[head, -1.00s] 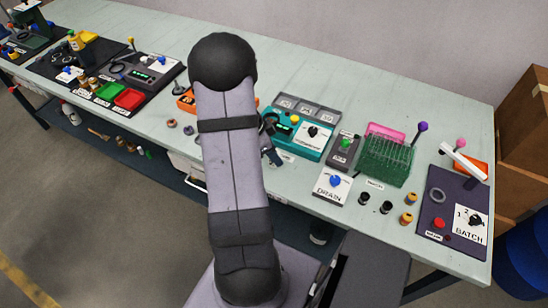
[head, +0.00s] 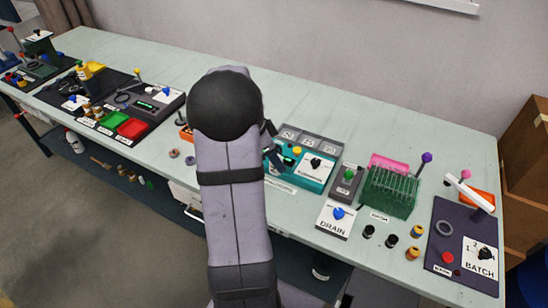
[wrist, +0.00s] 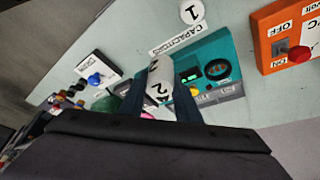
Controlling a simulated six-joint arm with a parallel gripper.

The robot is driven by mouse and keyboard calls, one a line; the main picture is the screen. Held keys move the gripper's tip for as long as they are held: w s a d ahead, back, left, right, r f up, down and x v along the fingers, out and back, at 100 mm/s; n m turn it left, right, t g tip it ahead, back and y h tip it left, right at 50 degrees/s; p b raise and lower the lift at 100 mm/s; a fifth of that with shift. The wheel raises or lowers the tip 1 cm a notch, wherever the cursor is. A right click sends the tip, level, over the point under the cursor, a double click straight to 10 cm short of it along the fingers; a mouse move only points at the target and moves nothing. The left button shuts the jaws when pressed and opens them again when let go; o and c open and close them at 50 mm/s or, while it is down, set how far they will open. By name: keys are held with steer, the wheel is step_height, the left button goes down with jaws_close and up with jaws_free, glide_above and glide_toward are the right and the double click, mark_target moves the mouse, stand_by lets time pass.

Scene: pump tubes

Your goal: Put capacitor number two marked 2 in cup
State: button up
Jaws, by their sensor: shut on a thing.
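The capacitor marked 2 (wrist: 158,85) is a pale piece with a black 2 on its face. It sits between the dark fingers of my gripper (wrist: 163,92) in the wrist view, which are shut on it. My gripper also shows in the head view (head: 273,153), partly behind my arm, at the left end of the teal unit (head: 318,168). A dark round opening (wrist: 218,69) on the teal unit looks like a cup, but I cannot be sure. In the wrist view, the held capacitor overlaps the unit's edge; contact cannot be told.
A white round piece marked 1 (wrist: 190,12) lies by the CAPACITORS label (wrist: 178,38). An orange switch box (wrist: 290,38) stands right in the wrist view. A DRAIN box (head: 337,217) and green rack (head: 390,190) stand right of the teal unit. The back of the table is clear.

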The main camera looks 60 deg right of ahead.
steer(key=shift+w+d+r+n+t+b, duration=0.35)
steer(key=shift+w+d+r+n+b, duration=0.6)
steer(key=shift+w+d, duration=1.6)
steer(key=shift+w+d+r+n+t+b, duration=0.35)
steer(key=shift+w+d+r+n+b, duration=0.55)
steer(key=shift+d, duration=2.9)
steer(key=shift+h, duration=0.3)
steer(key=shift+w+f, duration=0.15)
steer(key=shift+f, duration=2.5)
steer(key=shift+w+f, duration=0.1)
steer(key=shift+f, duration=2.5)
steer(key=shift+f, duration=0.1)
steer(key=o, duration=1.1)
steer(key=shift+c, duration=0.2)
steer(key=shift+r+p, duration=0.25)
steer(key=shift+p, duration=0.05)
steer(key=b+v, duration=0.1)
steer(key=v, duration=1)
steer(key=shift+a+r+b, duration=0.3)
steer(key=shift+r, duration=0.05)
